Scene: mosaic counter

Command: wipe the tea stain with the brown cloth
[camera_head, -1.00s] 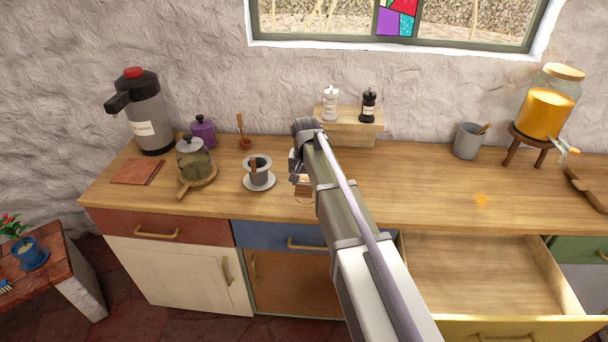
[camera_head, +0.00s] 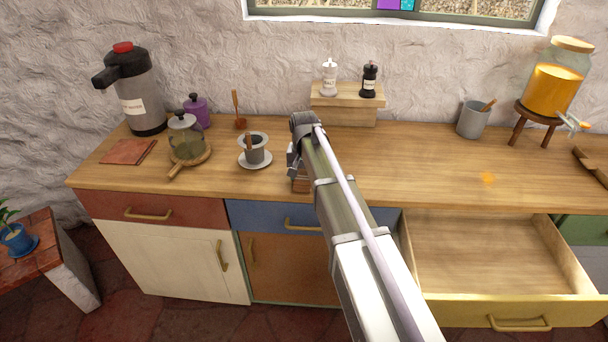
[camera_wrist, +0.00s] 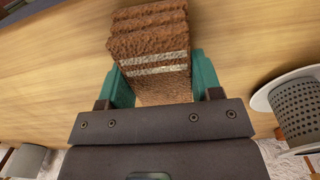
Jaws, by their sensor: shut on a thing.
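The brown cloth (camera_wrist: 150,50), folded in thick layers with two pale stripes, is held between the green fingers of my gripper (camera_wrist: 160,75) in the wrist view. In the head view the cloth (camera_head: 300,182) shows as a small brown patch near the counter's front edge, to the right of the saucer; my arm hides much of the gripper. Whether the cloth touches the wood is unclear. An orange spot (camera_head: 488,179), which looks like the tea stain, lies on the counter well to the right, above the open drawer.
A glass teapot (camera_head: 187,143) is farther left. A wooden stand (camera_head: 345,117) with shakers, a grey mug (camera_head: 473,121) and an orange drink dispenser (camera_head: 553,87) stand behind. The yellow drawer (camera_head: 515,313) is open.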

